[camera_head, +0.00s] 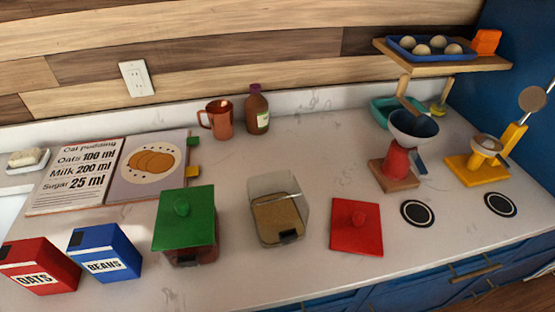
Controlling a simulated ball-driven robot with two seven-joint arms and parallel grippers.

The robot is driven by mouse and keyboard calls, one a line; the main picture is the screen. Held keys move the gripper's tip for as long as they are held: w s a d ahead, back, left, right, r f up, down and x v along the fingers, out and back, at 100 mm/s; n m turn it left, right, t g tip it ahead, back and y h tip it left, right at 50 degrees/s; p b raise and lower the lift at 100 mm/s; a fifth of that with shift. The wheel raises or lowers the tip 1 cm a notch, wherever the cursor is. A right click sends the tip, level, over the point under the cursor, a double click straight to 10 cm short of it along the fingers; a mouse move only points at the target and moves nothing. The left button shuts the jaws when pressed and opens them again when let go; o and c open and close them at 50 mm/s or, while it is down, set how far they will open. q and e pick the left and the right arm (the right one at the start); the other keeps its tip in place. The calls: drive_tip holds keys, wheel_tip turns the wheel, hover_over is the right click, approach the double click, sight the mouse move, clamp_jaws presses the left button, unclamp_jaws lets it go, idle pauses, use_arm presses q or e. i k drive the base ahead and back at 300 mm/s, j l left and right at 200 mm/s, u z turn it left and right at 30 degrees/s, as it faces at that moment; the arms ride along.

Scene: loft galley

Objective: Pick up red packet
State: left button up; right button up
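A red packet (40,268) labelled "OATS" stands on the light countertop at the lower left, its left side close to the picture's edge. It has a dark patch on its top left corner. A blue packet (104,253) labelled "BEANS" stands just to its right, with a small gap between them. Neither of my grippers shows in the head view, and nothing is touching the red packet.
A green-lidded container (184,220), an open clear container (278,214) and a flat red lid (356,227) stand along the front. A recipe book (80,185) lies behind the packets. A mug (217,120) and a brown bottle (257,112) stand at the back. Scales are at right.

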sight(36, 265)
drive_tip(key=u, duration=1.8)
